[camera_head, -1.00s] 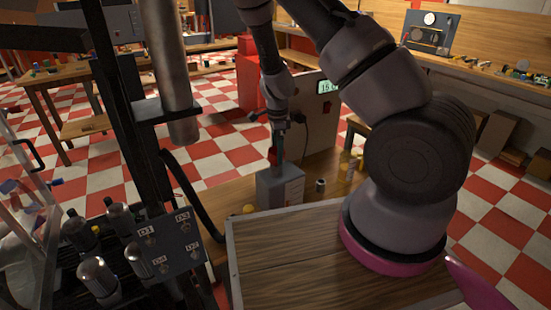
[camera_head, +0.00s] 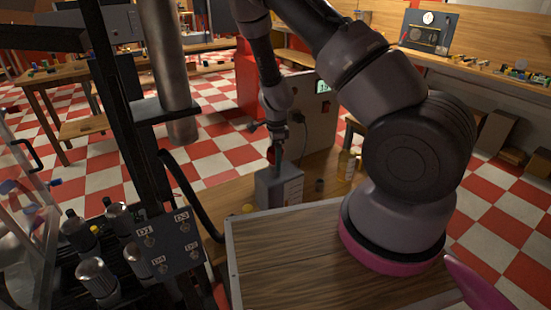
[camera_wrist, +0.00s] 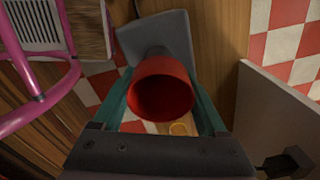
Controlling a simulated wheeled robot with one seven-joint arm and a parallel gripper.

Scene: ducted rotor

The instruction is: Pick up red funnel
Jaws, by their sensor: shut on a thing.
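The red funnel (camera_wrist: 160,92) is between the two fingers of my gripper (camera_wrist: 163,118) in the wrist view, its round open mouth facing the camera. My gripper is shut on it, with a green finger on each side. A small part of the red funnel (camera_head: 270,155) shows beside the gripper; the rest is hidden.
A yellowish bottle (camera_head: 346,165) and a small dark cylinder (camera_head: 319,185) stand right of the can. A box with a green display (camera_head: 318,110) stands behind. A yellow item (camera_head: 248,209) sits left of the can. A wood-topped surface (camera_head: 300,255) lies in front.

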